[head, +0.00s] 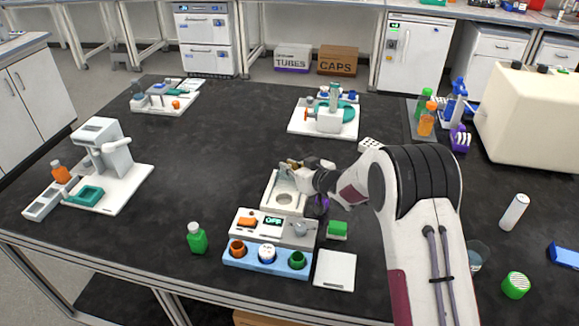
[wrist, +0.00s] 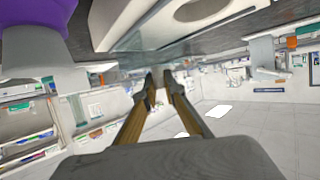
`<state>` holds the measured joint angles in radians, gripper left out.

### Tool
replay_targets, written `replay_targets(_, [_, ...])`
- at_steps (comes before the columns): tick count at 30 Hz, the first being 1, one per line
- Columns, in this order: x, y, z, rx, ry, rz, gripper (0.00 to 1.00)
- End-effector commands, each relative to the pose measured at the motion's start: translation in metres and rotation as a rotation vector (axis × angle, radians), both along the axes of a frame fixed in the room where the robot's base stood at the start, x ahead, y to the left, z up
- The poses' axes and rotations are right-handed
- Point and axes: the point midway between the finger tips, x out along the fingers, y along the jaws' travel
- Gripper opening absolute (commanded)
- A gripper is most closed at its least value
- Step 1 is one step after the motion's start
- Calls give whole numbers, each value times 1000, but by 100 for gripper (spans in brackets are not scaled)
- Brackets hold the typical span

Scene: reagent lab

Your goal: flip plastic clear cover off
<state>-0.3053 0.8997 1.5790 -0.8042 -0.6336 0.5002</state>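A white device (head: 283,200) with a round opening in its top stands mid-table. A grey control part with an orange switch and a display reading OFF is in front of it. The device's white body and opening (wrist: 205,8) show upside down at the top. Contact with the device cannot be told.

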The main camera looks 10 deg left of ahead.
Motion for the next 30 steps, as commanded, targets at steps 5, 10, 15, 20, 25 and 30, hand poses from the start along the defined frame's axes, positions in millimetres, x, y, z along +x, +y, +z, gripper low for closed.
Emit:
replay_targets(5, [0,0,0,0,0,0,0])
replay_targets(10, [-5,0,0,0,1,1,0])
replay_targets(15, [-19,1,0,1,2,2,0])
replay_targets(20, [-34,2,0,0,3,3,0])
replay_targets(25, [-51,2,0,1,2,3,0])
replay_targets(30, [-68,2,0,1,1,5,0])
